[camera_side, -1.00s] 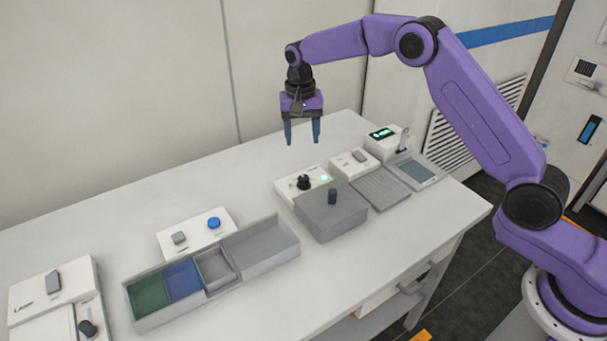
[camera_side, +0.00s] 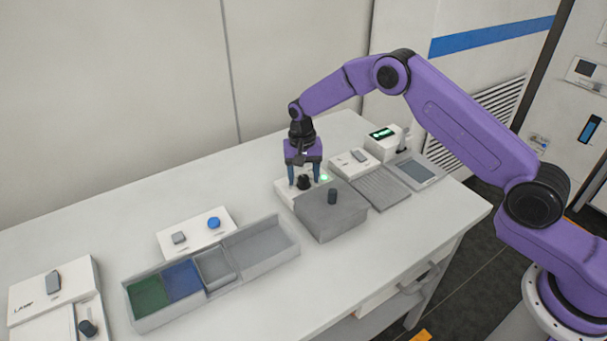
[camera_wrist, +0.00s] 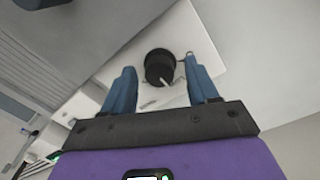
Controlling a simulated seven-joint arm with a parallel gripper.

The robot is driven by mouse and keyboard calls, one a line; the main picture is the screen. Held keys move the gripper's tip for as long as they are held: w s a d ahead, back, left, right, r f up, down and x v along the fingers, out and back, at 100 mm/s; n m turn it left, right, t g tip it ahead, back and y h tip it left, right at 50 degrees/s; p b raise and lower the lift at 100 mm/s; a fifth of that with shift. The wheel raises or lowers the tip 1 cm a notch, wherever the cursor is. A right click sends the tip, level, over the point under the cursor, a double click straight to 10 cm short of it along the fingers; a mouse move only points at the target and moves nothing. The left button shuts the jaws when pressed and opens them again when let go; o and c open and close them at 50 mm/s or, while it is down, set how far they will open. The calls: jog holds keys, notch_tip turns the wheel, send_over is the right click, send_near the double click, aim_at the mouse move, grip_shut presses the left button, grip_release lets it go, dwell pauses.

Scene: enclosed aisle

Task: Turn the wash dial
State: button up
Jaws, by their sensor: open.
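The wash dial is a black round knob (camera_side: 303,182) with a light pointer mark, on a white panel (camera_side: 284,192) with a lit green light (camera_side: 324,177). In the wrist view the gripper (camera_wrist: 160,82) shows a gap between the left finger and the dial.
A grey box with a dark knob (camera_side: 332,196) stands right in front of the dial panel. A white switch box (camera_side: 354,161) and a ribbed grey tray (camera_side: 379,188) are to the right. A compartment tray (camera_side: 267,240) and a panel with a blue button (camera_side: 214,222) are to the left.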

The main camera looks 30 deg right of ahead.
jog(key=shift+c, duration=0.2)
jog(key=c, duration=1)
jog(key=n, duration=1.1)
jog(key=shift+n, duration=0.4)
jog(key=o, duration=1)
